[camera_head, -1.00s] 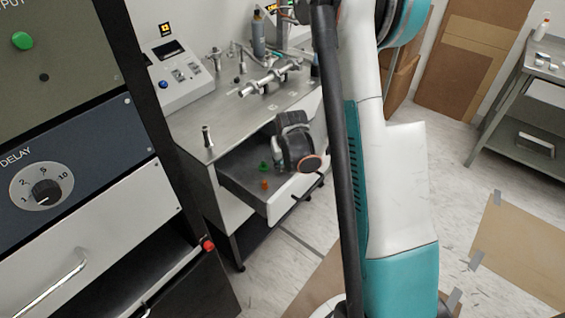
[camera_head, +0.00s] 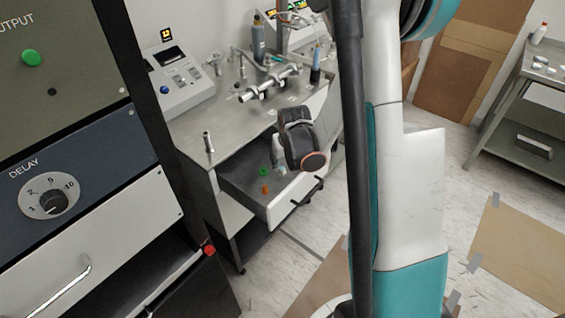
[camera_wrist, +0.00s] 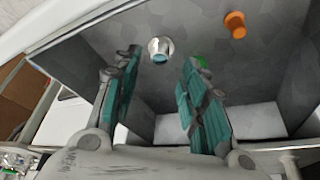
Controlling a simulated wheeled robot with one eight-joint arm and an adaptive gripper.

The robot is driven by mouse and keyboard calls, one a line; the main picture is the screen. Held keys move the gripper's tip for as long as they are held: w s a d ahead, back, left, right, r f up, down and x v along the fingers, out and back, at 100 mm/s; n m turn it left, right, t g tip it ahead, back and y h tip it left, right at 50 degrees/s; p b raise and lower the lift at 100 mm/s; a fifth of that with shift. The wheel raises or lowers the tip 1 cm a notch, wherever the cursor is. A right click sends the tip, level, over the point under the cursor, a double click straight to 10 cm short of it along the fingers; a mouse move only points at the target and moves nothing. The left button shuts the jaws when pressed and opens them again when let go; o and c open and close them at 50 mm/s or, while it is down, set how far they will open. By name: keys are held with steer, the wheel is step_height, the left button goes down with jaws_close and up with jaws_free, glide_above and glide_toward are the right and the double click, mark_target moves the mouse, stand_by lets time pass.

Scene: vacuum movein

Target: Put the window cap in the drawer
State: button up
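A small silver cap with a teal centre (camera_wrist: 160,49), which looks like the window cap, is in the wrist view against the grey drawer floor. It shows between my fingertips, with a gap to each finger. I cannot tell whether it rests on the floor. My gripper (camera_wrist: 160,62) is open, its teal-padded fingers spread. In the head view my gripper (camera_head: 281,160) points down into the open drawer (camera_head: 235,183), near its front panel; a small pale shape shows beneath it, too small to identify.
A green ring (camera_head: 263,171) and an orange cone-like piece (camera_head: 265,188) are in the drawer beside my gripper. The bench top (camera_head: 195,125) above carries metal fittings (camera_head: 265,84) and a control box (camera_head: 180,83). A tall panel cabinet (camera_head: 80,170) stands at left.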

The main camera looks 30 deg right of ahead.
steer(key=p+v, duration=0.1)
steer(key=v, duration=0.6)
steer(key=shift+p, duration=0.4)
stand_by(0.6)
